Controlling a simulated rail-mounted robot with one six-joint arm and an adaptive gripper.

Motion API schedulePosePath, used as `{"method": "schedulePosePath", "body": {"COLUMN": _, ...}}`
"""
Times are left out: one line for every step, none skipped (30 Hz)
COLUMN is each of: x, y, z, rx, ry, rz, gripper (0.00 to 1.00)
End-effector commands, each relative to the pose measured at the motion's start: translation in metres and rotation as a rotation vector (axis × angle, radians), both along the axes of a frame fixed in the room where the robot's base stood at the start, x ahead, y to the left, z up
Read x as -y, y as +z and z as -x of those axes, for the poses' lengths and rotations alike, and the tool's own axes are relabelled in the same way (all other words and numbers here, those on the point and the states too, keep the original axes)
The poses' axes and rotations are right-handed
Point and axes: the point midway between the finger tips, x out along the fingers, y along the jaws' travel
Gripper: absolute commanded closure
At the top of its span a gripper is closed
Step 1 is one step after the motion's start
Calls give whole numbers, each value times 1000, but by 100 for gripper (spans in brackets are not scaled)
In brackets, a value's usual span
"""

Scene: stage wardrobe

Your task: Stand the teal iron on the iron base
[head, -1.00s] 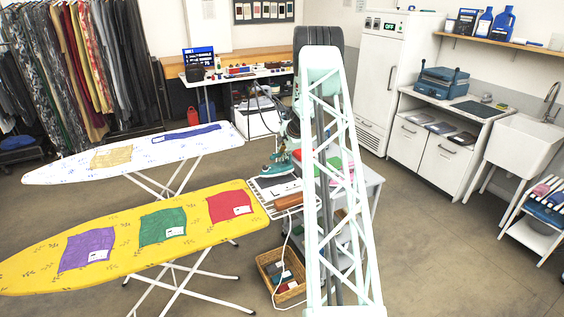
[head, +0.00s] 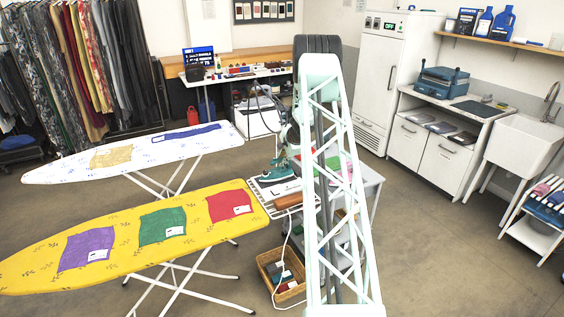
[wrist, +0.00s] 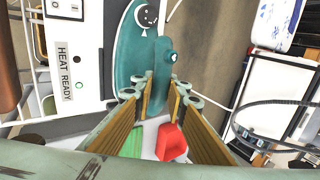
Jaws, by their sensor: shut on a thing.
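The teal iron (head: 280,164) is at the near-left of my arm in the head view, over or at the iron base (head: 277,188). In the wrist view, the iron (wrist: 124,50) shows its teal body beside the white base panel marked HEAT READY (wrist: 78,52). My gripper (wrist: 160,93) is shut on the iron's handle, with its wooden-toned fingers on either side. In the head view my arm partly hides the gripper. I cannot tell whether the iron touches the base.
The yellow ironing board (head: 115,238) with coloured cloths lies at the left of the base. A wicker basket (head: 268,262) stands on the floor below. In the wrist view a red item (wrist: 171,143) and green cloth (wrist: 132,145) lie beneath the fingers.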

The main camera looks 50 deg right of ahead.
Motion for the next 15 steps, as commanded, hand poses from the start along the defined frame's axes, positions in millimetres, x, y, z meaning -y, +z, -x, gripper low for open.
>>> {"method": "schedulePosePath", "body": {"x": 0, "y": 0, "z": 0, "rx": 1, "ry": 0, "rz": 0, "gripper": 100}}
{"method": "schedulePosePath", "body": {"x": 0, "y": 0, "z": 0, "rx": 1, "ry": 0, "rz": 0, "gripper": 100}}
{"method": "schedulePosePath", "body": {"x": 0, "y": -1, "z": 0, "rx": 1, "ry": 0, "rz": 0, "gripper": 100}}
{"method": "schedulePosePath", "body": {"x": 0, "y": -2, "z": 0, "rx": 1, "ry": 0, "rz": 0, "gripper": 100}}
{"method": "schedulePosePath", "body": {"x": 0, "y": -2, "z": 0, "rx": 1, "ry": 0, "rz": 0, "gripper": 100}}
{"method": "schedulePosePath", "body": {"x": 0, "y": -3, "z": 0, "rx": 0, "ry": 0, "rz": 0, "gripper": 85}}
{"method": "schedulePosePath", "body": {"x": 0, "y": -3, "z": 0, "rx": 0, "ry": 0, "rz": 0, "gripper": 82}}
{"method": "schedulePosePath", "body": {"x": 0, "y": -2, "z": 0, "rx": 0, "ry": 0, "rz": 0, "gripper": 80}}
{"method": "schedulePosePath", "body": {"x": 0, "y": -2, "z": 0, "rx": 0, "ry": 0, "rz": 0, "gripper": 76}}
{"method": "schedulePosePath", "body": {"x": 0, "y": -2, "z": 0, "rx": 0, "ry": 0, "rz": 0, "gripper": 73}}
{"method": "schedulePosePath", "body": {"x": 0, "y": -2, "z": 0, "rx": 0, "ry": 0, "rz": 0, "gripper": 73}}
{"method": "schedulePosePath", "body": {"x": 0, "y": -2, "z": 0, "rx": 0, "ry": 0, "rz": 0, "gripper": 73}}
{"method": "schedulePosePath", "body": {"x": 0, "y": -2, "z": 0, "rx": 0, "ry": 0, "rz": 0, "gripper": 73}}
{"method": "schedulePosePath", "body": {"x": 0, "y": -2, "z": 0, "rx": 0, "ry": 0, "rz": 0, "gripper": 73}}
{"method": "schedulePosePath", "body": {"x": 0, "y": -2, "z": 0, "rx": 0, "ry": 0, "rz": 0, "gripper": 73}}
